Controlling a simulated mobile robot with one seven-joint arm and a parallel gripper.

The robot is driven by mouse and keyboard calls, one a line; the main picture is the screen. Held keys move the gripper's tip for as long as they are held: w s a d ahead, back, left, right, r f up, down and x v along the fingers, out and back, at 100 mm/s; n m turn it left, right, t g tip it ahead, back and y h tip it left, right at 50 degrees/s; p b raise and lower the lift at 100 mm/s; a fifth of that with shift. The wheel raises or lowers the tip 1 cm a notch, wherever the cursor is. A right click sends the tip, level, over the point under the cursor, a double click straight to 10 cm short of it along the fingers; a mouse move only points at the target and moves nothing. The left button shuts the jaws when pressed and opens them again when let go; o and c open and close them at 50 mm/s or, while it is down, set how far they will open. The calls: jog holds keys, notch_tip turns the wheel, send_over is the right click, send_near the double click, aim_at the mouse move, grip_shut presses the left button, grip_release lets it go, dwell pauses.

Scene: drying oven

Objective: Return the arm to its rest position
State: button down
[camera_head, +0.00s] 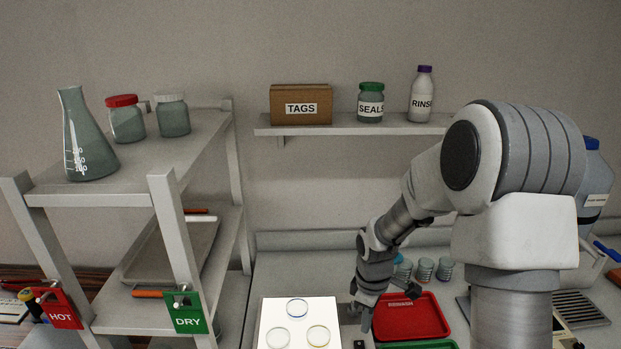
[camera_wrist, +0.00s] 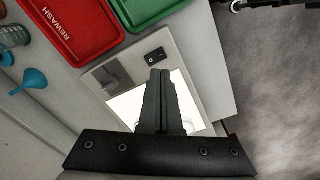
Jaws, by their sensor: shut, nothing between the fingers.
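My gripper (camera_wrist: 158,78) is shut and empty in the wrist view, its two dark fingers side by side. It points down over a lit white panel (camera_wrist: 123,105) and its grey housing with a black switch (camera_wrist: 154,54). In the head view my arm is bent forward and down from the right, with its wrist beside the lit panel (camera_head: 268,318). The fingertips are hard to make out there.
A red REWASH tray (camera_head: 412,316) and a green tray (camera_head: 420,345) lie close to my wrist. Small jars (camera_head: 425,270) stand behind. A shelf rack (camera_head: 165,190) rises at left, and a wall shelf (camera_head: 350,125) holds a TAGS box (camera_head: 301,94). Round dishes (camera_head: 297,308) rest on the panel.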

jog(key=s+r+m+t+h, duration=0.1)
jog(key=s+r+m, duration=0.15)
jog(key=r, duration=0.55)
jog(key=s+r+m+t, duration=0.15)
jog(key=s+r, duration=0.25)
jog(key=r, duration=0.4)
jog(key=s+r+m+t, duration=0.1)
jog(key=s+r+m, duration=0.2)
jog(key=s, duration=0.4)
jog(key=s+r+m+t+y, duration=0.1)
jog(key=s+r+m+t, duration=0.1)
jog(key=s+r+m, duration=0.2)
jog(key=s+r, duration=0.1)
jog(key=s, duration=0.1)
jog(key=shift+s+r, duration=0.35)
jog(key=shift+r, duration=0.05)
jog(key=shift+a, duration=0.1)
